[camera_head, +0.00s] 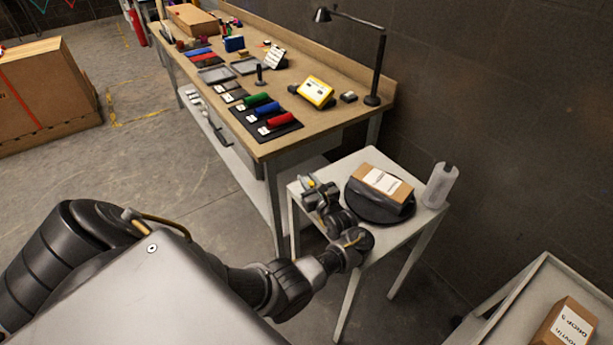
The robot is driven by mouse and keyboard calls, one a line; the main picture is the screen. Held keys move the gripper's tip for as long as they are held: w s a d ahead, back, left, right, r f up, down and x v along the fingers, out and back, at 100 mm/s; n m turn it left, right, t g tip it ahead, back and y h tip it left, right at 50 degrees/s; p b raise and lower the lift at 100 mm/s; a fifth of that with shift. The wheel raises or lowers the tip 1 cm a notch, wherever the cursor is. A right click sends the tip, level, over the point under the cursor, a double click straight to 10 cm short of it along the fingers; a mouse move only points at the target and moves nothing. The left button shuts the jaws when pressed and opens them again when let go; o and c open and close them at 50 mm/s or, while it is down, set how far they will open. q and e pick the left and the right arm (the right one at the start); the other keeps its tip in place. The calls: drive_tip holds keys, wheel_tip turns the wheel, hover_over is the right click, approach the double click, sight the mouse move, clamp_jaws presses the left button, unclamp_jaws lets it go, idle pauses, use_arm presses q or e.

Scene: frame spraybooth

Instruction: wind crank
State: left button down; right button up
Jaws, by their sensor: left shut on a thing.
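A small white table (418,222) stands against the dark wall. It bears a round black turntable (362,208) with a labelled cardboard box (384,183) on top. At the table's left corner is a small grey device with a yellow knob (311,183), which looks like the crank. My left arm reaches in from the lower left, and my left gripper (309,186) is shut at the crank knob. The wrist hides much of the crank and the near edge of the turntable. My right gripper is out of view.
A whitish bottle-like object (440,186) stands at the table's right corner. A long wooden workbench (222,115) with coloured rolls, trays and a lamp (378,65) lies behind. A cart with a box (567,325) is at the lower right.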

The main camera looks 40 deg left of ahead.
use_arm(q)
drive_tip(key=n+g+b, duration=0.1)
drive_tip(key=g, duration=0.1)
drive_tip(key=d+n+g+y+b, duration=0.1)
drive_tip(key=n+g+b, duration=0.1)
drive_tip(key=shift+w+f+g, duration=0.15)
drive_tip(key=shift+g, duration=0.15)
drive_tip(key=shift+r+n+g+y+b, duration=0.25)
drive_tip(key=shift+n+g+b, duration=0.45)
drive_tip(key=shift+g+b, duration=0.5)
drive_tip(key=c, duration=1.3)
unclamp_jaws()
drive_tip(key=shift+o, duration=0.2)
